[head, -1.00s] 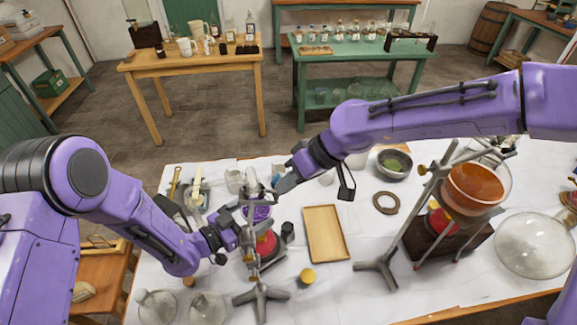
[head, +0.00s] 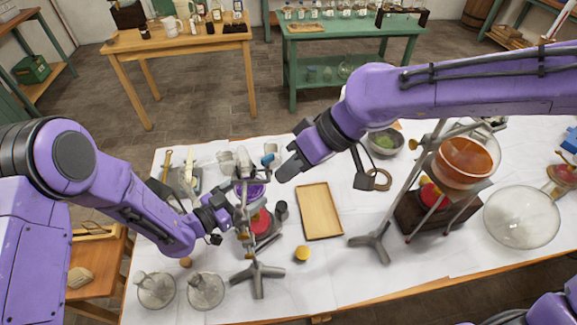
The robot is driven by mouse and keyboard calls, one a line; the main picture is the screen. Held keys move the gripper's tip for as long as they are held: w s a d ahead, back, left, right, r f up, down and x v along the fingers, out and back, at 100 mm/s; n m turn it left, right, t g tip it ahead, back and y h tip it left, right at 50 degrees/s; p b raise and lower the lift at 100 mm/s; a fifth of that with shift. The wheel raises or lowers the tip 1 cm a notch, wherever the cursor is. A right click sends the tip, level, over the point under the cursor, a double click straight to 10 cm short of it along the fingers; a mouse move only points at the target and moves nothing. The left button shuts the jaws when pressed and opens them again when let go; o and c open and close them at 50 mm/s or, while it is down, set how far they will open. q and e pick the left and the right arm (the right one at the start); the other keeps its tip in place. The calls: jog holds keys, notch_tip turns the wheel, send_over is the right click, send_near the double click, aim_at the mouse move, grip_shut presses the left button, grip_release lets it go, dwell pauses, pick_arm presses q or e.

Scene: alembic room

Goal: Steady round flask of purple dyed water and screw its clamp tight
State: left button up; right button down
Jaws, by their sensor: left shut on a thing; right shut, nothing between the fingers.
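The round flask of purple dyed water (head: 256,191) sits in a metal stand (head: 258,273) at the left-centre of the table, partly hidden by the stand and its clamp (head: 243,166). My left gripper (head: 233,207) comes in from the left, shut at the stand's rod just below and left of the flask. It appears to grip the rod, though its fingertips are small and partly hidden. My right gripper (head: 283,170) is shut and empty, just right of the clamp and apart from it. The clamp's tightness cannot be seen.
A wooden tray (head: 320,211) and a yellow-topped item (head: 302,254) lie right of the stand.

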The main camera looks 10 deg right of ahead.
jog(key=c, duration=1.8)
grip_release()
jog(key=shift+s+a+r, duration=0.2)
jog(key=shift+s+r, duration=0.55)
jog(key=shift+r, duration=0.25)
jog(key=o, duration=0.5)
jog(key=shift+d+r, duration=0.1)
jog(key=shift+r, duration=0.1)
jog(key=o, duration=0.6)
jog(key=w, duration=0.1)
jog(key=w+r+h, duration=0.1)
jog(key=w, duration=0.1)
jog(key=shift+w+g+h, duration=0.15)
jog(key=shift+g+h, duration=0.15)
notch_tip(320, 180, up, 3)
jog(key=h, duration=0.6)
send_over(267, 156)
jog(key=shift+m+g, duration=0.3)
notch_tip(267, 156, down, 12)
jog(key=shift+r, duration=0.15)
jog(key=c, duration=1)
